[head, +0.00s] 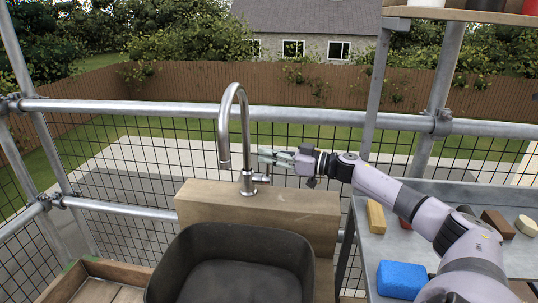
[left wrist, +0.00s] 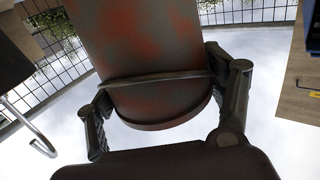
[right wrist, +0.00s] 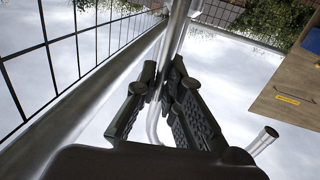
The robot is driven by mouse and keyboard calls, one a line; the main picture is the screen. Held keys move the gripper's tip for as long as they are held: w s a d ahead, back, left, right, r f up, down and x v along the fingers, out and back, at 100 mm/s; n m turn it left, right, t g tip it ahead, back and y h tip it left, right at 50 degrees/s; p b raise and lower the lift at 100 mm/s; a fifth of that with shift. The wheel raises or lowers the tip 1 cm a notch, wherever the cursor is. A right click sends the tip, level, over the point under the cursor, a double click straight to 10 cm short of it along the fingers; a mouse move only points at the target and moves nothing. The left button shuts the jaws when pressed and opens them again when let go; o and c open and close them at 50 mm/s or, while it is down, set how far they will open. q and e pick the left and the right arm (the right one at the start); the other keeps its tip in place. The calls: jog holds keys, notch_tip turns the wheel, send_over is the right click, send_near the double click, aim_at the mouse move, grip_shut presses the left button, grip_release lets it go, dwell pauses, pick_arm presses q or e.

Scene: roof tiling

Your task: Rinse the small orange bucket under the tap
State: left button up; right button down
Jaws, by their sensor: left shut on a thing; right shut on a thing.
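The metal tap (head: 237,130) stands on a wooden block behind the dark basin (head: 230,240). Its curved spout points down over the basin, and no stream shows below it. My right gripper (head: 268,156) is at the tap's right side, shut on what looks like its lever; the fingers (right wrist: 165,80) hide most of the contact. In the left wrist view, my left gripper (left wrist: 160,80) is shut on the bucket (left wrist: 150,40), which is dark with dull orange-red patches. A dark band crosses it between the fingers. The bucket and left gripper are outside the head view.
The wooden block (head: 300,205) carries the tap. A wooden tray (head: 95,280) lies at lower left. On the grey bench (head: 375,245) at right are a blue block (head: 402,279), a yellow-tan block (head: 376,217) and smaller items. Scaffold rails (head: 330,115) and mesh close off the back.

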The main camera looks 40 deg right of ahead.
jog(key=shift+s, duration=0.1)
dwell(0.6)
jog(key=shift+s+a+n+p, duration=0.3)
jog(key=shift+a+n+p, duration=0.15)
jog(key=shift+n, duration=0.25)
jog(key=c, duration=1.7)
grip_release()
jog(key=v, duration=1.2)
jog(key=shift+f, duration=0.2)
